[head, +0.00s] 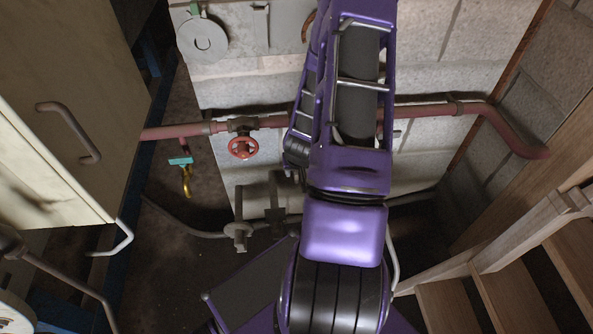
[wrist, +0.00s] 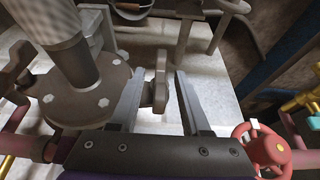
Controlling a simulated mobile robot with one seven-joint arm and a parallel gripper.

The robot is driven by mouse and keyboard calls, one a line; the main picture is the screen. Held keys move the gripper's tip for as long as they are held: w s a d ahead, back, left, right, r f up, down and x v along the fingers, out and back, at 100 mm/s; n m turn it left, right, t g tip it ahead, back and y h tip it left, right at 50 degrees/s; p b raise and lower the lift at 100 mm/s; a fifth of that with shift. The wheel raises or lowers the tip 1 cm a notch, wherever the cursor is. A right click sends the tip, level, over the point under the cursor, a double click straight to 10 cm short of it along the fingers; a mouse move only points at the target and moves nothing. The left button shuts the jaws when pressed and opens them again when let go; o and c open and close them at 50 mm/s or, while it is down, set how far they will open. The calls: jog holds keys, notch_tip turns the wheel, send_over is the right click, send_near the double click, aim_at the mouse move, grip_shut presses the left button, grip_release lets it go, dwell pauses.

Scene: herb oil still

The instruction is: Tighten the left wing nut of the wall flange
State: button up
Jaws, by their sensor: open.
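In the wrist view, a dark grey-brown wing nut (wrist: 160,92) shows between the two fingers of my gripper (wrist: 160,66). One flat wing stands up from its rounded body. My gripper is open, with one finger on each side of the nut and a visible gap to the right finger. The gap to the left finger is small, and I cannot tell if they touch. A round grey flange (wrist: 62,104) with pale bolt heads and a thick ribbed pipe (wrist: 62,38) sits left of the nut. In the head view my arm hides the gripper and the nut.
A red pipe (head: 430,110) runs along the block wall, with a red valve wheel (head: 243,147) on it; the wheel also shows right of my gripper in the wrist view (wrist: 268,148). A cabinet (head: 50,120) stands left, wooden steps (head: 500,290) right.

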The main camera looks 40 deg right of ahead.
grip_shut()
jog(key=shift+b, duration=0.45)
jog(key=shift+s+d+f+t+y+b, duration=0.15)
jog(key=shift+t+y+b, duration=0.15)
jog(key=shift+y+b, duration=0.25)
jog(key=shift+d+t+y+b, duration=0.1)
jog(key=shift+t+y+b, duration=0.2)
jog(key=shift+y+b, duration=0.15)
jog(key=shift+s+d+m+t+y, duration=0.1)
jog(key=shift+m+t+y, duration=0.35)
jog(key=shift+t+y, duration=0.65)
jog(key=shift+d+m+t+y, duration=0.1)
jog(key=shift+m+t+y, duration=0.5)
jog(key=shift+y, duration=0.8)
